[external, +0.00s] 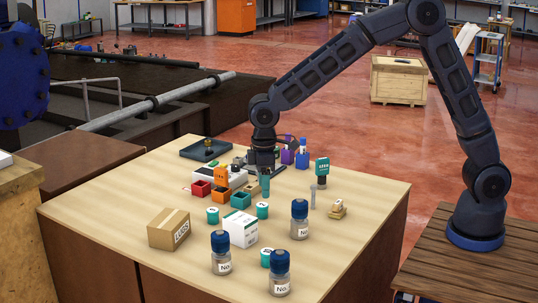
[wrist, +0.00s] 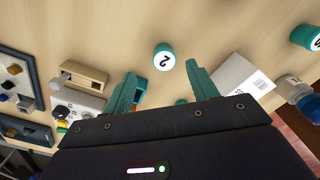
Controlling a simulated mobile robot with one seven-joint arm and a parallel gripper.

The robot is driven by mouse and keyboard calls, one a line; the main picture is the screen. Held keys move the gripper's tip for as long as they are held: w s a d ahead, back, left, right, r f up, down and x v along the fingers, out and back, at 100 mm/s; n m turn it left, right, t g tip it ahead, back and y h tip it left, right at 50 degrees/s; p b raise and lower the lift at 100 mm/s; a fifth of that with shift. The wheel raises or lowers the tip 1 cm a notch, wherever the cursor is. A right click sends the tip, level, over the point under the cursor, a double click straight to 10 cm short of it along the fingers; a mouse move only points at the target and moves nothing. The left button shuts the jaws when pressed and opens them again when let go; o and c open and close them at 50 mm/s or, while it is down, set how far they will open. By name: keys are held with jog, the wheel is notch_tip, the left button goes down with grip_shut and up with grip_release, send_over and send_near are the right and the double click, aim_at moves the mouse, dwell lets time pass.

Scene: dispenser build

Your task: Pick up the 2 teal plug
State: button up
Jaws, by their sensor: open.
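The teal plug marked 2 (wrist: 163,57) stands on the table in the wrist view, its white numbered top facing the camera. My gripper (wrist: 161,80) is open and empty, its teal fingers apart, with the plug beyond the gap between their tips. In the external view my gripper (external: 265,185) points down over the table. Several teal plugs with white tops stand nearby: one (external: 262,210) just in front of the gripper, one (external: 213,215) to the left and one (external: 266,257) nearer the front. Their numbers are too small to read there.
A white box (external: 241,228), a LUGS carton (external: 169,229) and blue-capped jars (external: 299,219) stand around the plugs. Coloured bins (external: 220,195) lie left of the gripper. A grey post (external: 313,197) stands to the right. The table's right front (external: 350,240) is clear.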

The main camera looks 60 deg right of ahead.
aim_at(262, 204)
jog(key=f, duration=0.7)
jog(key=shift+a+f, duration=0.1)
jog(key=shift+a, duration=0.3)
jog(key=c, duration=1.1)
